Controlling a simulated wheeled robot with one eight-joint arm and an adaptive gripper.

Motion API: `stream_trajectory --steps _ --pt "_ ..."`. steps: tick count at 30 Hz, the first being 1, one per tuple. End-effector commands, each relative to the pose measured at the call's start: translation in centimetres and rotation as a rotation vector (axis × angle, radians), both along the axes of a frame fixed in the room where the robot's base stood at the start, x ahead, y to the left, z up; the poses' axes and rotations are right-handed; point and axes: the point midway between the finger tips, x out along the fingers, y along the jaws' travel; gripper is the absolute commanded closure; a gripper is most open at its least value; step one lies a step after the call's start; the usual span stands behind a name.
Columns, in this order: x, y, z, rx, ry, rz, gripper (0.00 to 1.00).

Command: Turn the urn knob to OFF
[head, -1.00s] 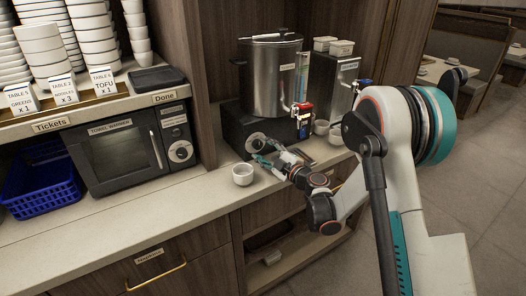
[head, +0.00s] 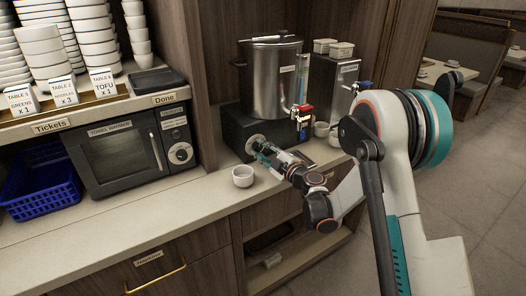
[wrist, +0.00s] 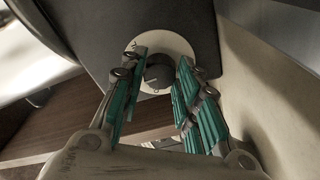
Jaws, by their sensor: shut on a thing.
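The steel urn (head: 275,85) stands on a black base (head: 234,130) at the back of the counter. Its dark round knob (wrist: 158,74) sits on a pale dial plate (wrist: 179,46) on the base's front, with small marks that I cannot read. My gripper (wrist: 161,62) has its teal-padded fingers on either side of the knob and is shut on it. In the head view, my gripper (head: 266,152) reaches the dial (head: 256,141) from the front right and partly covers it. The knob's exact setting is not readable.
A white cup (head: 243,176) stands on the counter just left of my gripper.

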Motion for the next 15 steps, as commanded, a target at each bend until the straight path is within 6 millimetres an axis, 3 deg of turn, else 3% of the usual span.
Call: stream_trajectory --steps 15 --pt "0.01 0.01 0.11 -0.281 -0.189 0.000 0.94"
